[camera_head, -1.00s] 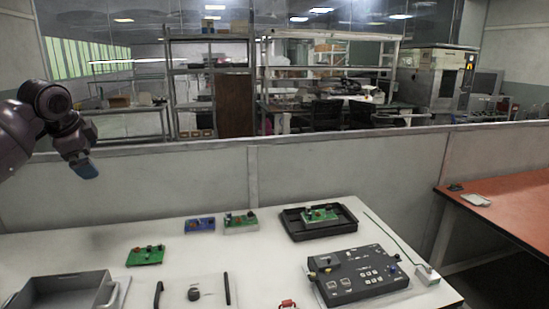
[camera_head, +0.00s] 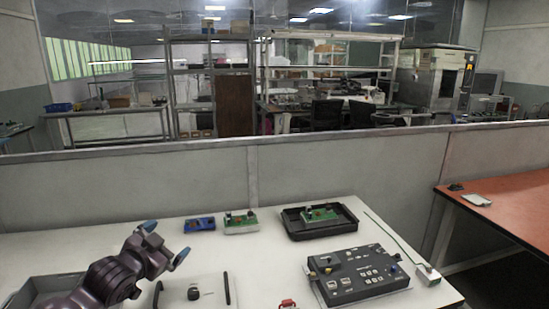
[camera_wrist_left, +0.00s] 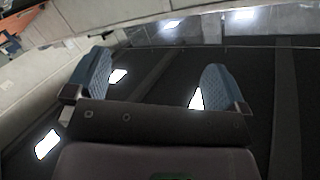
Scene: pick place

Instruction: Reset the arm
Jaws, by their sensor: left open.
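My left gripper (camera_head: 166,243) is open and empty above the left part of the white table, its blue fingertips apart. In the left wrist view the two blue fingers of the left gripper (camera_wrist_left: 152,85) stand wide apart with nothing between them. That view looks up toward the ceiling lights and the partition. My left arm comes in from the lower left and covers part of the grey bin (camera_head: 22,292). My right gripper does not show.
The white table (camera_head: 270,262) carries a blue board (camera_head: 200,223), a green board (camera_head: 241,221), a black tray (camera_head: 292,232) holding another board, and a black control box (camera_head: 345,287). A low partition (camera_head: 330,168) stands behind it. An orange table (camera_head: 510,205) is at the right.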

